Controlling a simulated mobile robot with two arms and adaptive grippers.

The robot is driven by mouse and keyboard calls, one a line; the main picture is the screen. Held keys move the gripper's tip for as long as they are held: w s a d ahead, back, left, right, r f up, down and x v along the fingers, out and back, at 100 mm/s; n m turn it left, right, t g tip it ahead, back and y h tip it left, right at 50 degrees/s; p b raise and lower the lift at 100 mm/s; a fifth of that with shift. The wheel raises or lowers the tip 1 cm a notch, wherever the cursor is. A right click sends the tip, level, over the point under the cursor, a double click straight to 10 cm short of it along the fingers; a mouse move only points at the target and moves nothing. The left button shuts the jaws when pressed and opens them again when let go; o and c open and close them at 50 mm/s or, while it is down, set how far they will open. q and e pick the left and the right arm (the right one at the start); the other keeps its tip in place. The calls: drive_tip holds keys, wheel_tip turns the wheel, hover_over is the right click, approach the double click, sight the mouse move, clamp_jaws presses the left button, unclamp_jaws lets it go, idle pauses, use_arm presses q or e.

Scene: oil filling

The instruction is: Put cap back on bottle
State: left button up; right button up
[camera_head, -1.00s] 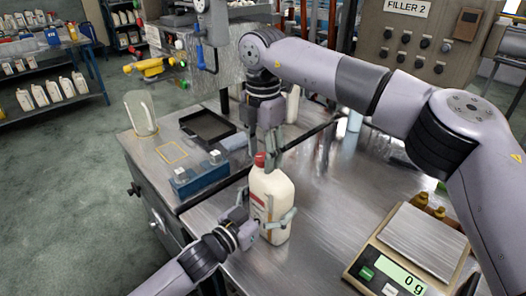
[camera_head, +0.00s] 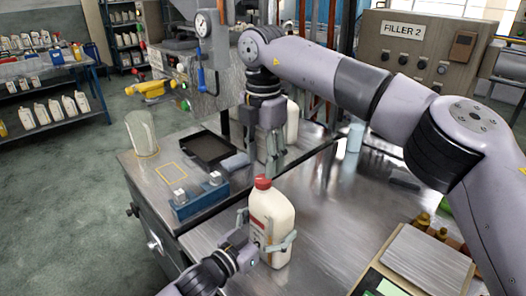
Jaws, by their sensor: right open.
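The white bottle (camera_head: 270,222) stands upright on the metal table near its front. Its red cap (camera_head: 262,182) sits on the neck; I cannot tell how tightly. My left gripper (camera_head: 264,232) has its fingers around the bottle's body, one on each side, and is shut on it. My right gripper (camera_head: 273,166) is open, pointing down just above and behind the cap. It appears empty and apart from the cap.
A black tray (camera_head: 207,149), a blue block fixture (camera_head: 199,196) and a clear cylinder (camera_head: 141,133) are to the left. A scale (camera_head: 424,262) and small brown bottles (camera_head: 422,222) stand at right. Another white bottle (camera_head: 292,122) is behind my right gripper. Bare table lies right of the bottle.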

sight(263, 179)
drive_tip(key=n, duration=0.5)
drive_tip(key=shift+r, duration=0.4)
drive_tip(key=n, duration=0.5)
drive_tip(key=shift+r+n, duration=0.3)
drive_tip(key=shift+r, duration=0.1)
drive_tip(key=n, duration=0.5)
drive_tip(key=shift+r, duration=0.4)
drive_tip(key=n, duration=0.3)
drive_tip(key=r+n, duration=0.1)
drive_tip(key=n, duration=0.3)
drive_tip(key=shift+f, duration=4.05)
drive_tip(key=shift+c, duration=0.3)
